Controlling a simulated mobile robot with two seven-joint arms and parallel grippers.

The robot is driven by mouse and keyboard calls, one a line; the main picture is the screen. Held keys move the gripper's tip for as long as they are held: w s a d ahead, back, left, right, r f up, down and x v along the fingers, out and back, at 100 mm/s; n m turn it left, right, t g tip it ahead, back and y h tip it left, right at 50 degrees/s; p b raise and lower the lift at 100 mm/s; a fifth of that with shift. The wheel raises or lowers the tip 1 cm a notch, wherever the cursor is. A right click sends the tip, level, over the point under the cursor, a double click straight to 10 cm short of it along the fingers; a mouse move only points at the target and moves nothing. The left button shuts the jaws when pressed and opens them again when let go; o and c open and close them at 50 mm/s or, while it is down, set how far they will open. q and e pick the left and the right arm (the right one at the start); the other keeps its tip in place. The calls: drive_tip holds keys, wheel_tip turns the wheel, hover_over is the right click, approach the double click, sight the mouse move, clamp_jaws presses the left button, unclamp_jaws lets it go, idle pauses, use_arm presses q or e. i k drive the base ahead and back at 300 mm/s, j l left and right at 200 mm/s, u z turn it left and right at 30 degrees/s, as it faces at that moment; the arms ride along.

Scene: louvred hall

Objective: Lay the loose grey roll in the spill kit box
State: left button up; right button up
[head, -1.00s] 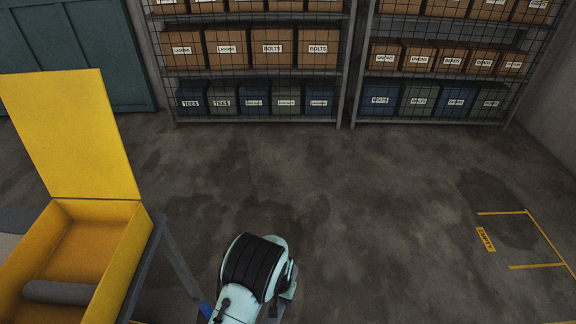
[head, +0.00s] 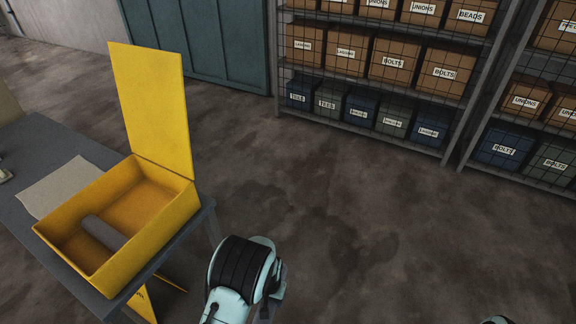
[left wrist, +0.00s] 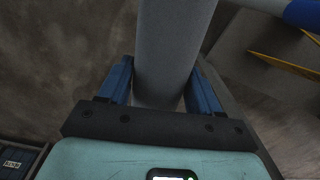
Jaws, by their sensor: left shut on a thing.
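The yellow spill kit box (head: 165,232) stands open on the grey table at the left of the head view, its lid (head: 155,110) upright at the back. One grey roll (head: 103,232) lies inside it. In the left wrist view my left gripper (left wrist: 162,68) is shut on another grey roll (left wrist: 175,40), its blue fingers on either side. The roll's far end runs out of the picture. In the head view my left arm is to the right of the box, and the held roll is hidden. My right gripper is not in view.
The grey table (head: 22,215) carries a pale sheet (head: 68,188) left of the box. Caged shelves with labelled boxes (head: 392,62) and a teal cabinet (head: 210,40) stand at the back. The concrete floor (head: 350,235) between is clear.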

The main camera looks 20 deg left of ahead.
sight(144, 211)
drive_tip(key=i+l+u, duration=0.15)
drive_tip(key=l+u, duration=0.15)
drive_tip(key=u, duration=0.2)
drive_tip(key=i+l+u, duration=0.15)
drive_tip(key=l+u, duration=0.2)
drive_tip(key=u, duration=0.15)
drive_tip(key=i+l+u, duration=0.1)
drive_tip(key=l+u, duration=0.65)
